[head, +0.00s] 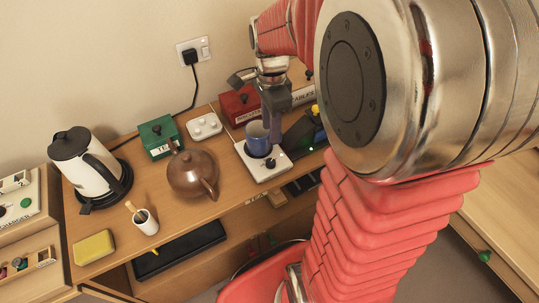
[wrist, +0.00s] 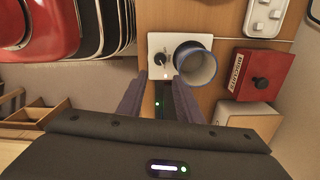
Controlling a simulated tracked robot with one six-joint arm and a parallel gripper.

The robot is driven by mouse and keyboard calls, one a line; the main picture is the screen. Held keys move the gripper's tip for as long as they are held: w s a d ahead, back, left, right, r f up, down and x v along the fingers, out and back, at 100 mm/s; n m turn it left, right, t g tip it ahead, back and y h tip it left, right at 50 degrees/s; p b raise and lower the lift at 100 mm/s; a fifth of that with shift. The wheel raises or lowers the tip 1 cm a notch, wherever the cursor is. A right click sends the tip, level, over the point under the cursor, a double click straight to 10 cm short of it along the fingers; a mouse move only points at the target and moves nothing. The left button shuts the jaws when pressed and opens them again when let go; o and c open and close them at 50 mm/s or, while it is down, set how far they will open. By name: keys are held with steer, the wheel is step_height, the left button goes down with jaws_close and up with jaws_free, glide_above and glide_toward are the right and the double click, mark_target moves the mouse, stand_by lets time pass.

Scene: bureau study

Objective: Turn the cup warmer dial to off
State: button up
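The cup warmer (head: 262,174) is a white box on the desk with a blue cup (head: 258,138) on it and a black dial (head: 270,163) at its front. In the wrist view the warmer (wrist: 154,41) shows the dial (wrist: 160,57) beside the cup (wrist: 195,64). The dial's pointer direction is too small to read. My gripper (wrist: 160,78) is open, its two dark fingers apart and pointing toward the dial side of the warmer. Nothing shows between them except the warmer's edge and a dark strip below. In the head view my gripper (head: 275,122) is above and behind the cup.
A red box (head: 240,104) stands behind the cup. A brown teapot (head: 193,173), a green box (head: 158,136) and a white kettle (head: 88,160) stand to the left. A black device with a green light (head: 312,147) is close on the right.

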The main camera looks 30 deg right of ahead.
mark_target(271, 161)
stand_by(0.3)
step_height(271, 161, down, 14)
steer(key=shift+r, duration=0.1)
stand_by(0.7)
steer(key=shift+c, duration=0.4)
steer(key=c, duration=0.7)
